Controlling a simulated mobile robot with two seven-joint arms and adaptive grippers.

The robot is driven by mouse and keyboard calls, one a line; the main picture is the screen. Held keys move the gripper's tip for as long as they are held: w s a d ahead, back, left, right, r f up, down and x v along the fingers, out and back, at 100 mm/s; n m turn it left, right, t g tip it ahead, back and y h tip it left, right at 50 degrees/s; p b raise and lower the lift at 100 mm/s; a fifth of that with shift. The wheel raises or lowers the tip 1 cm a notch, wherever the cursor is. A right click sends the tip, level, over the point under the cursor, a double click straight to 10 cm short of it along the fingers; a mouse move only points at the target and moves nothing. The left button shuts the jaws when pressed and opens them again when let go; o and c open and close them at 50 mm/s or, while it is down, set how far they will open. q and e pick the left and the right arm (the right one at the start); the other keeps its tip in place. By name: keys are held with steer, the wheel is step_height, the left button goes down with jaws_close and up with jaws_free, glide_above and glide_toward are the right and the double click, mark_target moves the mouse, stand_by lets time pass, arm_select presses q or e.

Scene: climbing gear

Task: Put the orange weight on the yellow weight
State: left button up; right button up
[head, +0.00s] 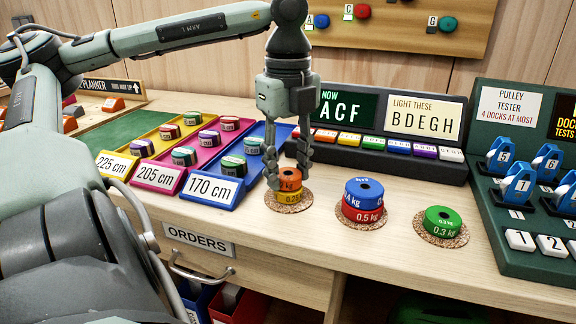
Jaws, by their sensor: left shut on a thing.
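The orange weight (289,178) is a small ring-shaped disc. It sits directly over the yellow weight (289,196), seemingly touching it, on a round cork mat (272,204). My left gripper (289,184) comes down from above with its fingers on both sides of the orange weight and is shut on it. The fingers hide the side edges of the two weights, so I cannot tell whether the orange one rests fully on the yellow one. My right gripper is not in view.
A blue weight (364,190) on a red weight (362,214) stands on a cork mat to the right. A green weight (441,221) is further right. The blue tray (215,189) is close on the left. A lit panel (390,140) stands behind.

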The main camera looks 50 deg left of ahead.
mark_target(288, 173)
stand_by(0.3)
arm_select(q)
steer(key=shift+f, duration=0.1)
steer(key=o, duration=1.1)
steer(key=shift+o, duration=1)
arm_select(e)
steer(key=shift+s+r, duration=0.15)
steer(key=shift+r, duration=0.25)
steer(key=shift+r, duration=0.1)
arm_select(q)
step_height(288, 173, up, 12)
steer(key=shift+r, duration=0.2)
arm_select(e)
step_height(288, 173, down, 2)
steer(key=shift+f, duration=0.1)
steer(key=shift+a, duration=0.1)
